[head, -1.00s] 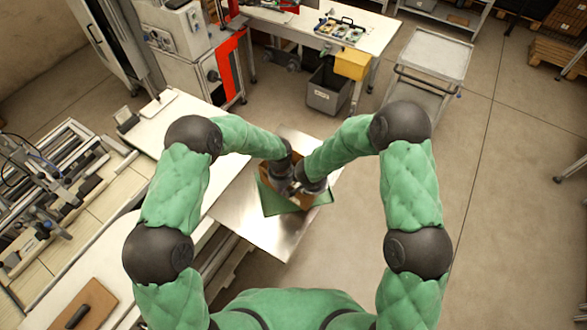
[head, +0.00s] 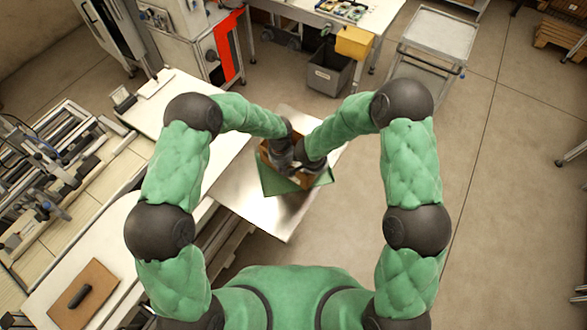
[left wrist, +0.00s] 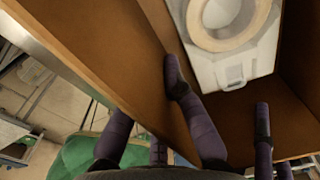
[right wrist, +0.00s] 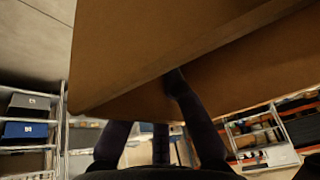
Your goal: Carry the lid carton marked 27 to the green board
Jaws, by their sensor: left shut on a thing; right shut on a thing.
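The brown carton (head: 304,183) is between my two grippers over the green board (head: 272,184) in the head view. The board lies on a shiny metal table. I cannot tell whether the carton touches it. My left gripper (head: 284,160) is shut on a carton wall; the left wrist view shows one finger inside the wall (left wrist: 90,50). A pale item with a ring-shaped reel (left wrist: 228,40) is inside the carton. My right gripper (head: 308,168) is shut on another carton wall, close up in the right wrist view (right wrist: 190,50). No number 27 is legible.
The metal table (head: 285,222) has bare room in front of the board. A white bench (head: 190,110) adjoins it on the left. A grey cart (head: 435,45), a yellow bin (head: 354,42) and a grey bin (head: 328,72) are farther back. Floor is open on the right.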

